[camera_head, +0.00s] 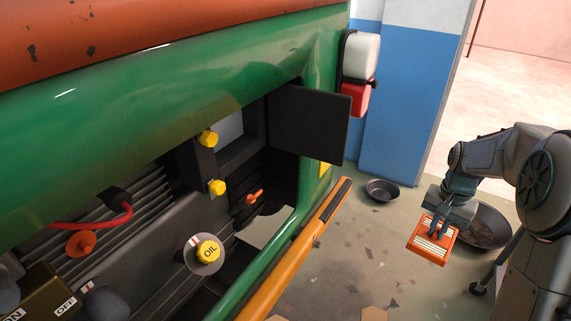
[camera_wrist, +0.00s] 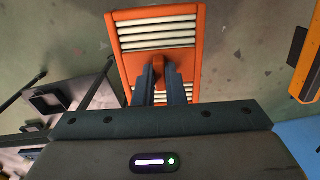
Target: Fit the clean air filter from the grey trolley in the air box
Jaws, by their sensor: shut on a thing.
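The clean air filter (camera_head: 432,241) has an orange frame and white pleats. My gripper (camera_head: 440,228) is shut on it and holds it clear of the rickshaw, at the right of the head view. In the wrist view, the fingers (camera_wrist: 160,90) grip an orange tab in the middle of the filter (camera_wrist: 160,18). The air box (camera_head: 238,143) is in the green rickshaw's engine bay, with yellow knobs (camera_head: 208,138) at its left side. Its dark lid (camera_head: 310,123) stands swung open to the right. The box's inside is partly hidden.
The orange bumper bar (camera_head: 300,245) and green body edge lie between my gripper and the air box. A small pan (camera_head: 382,190) and a larger pan (camera_head: 485,226) are on the floor. A blue pillar (camera_head: 405,100) stands behind. The wrist view shows part of a trolley (camera_wrist: 60,115) at left.

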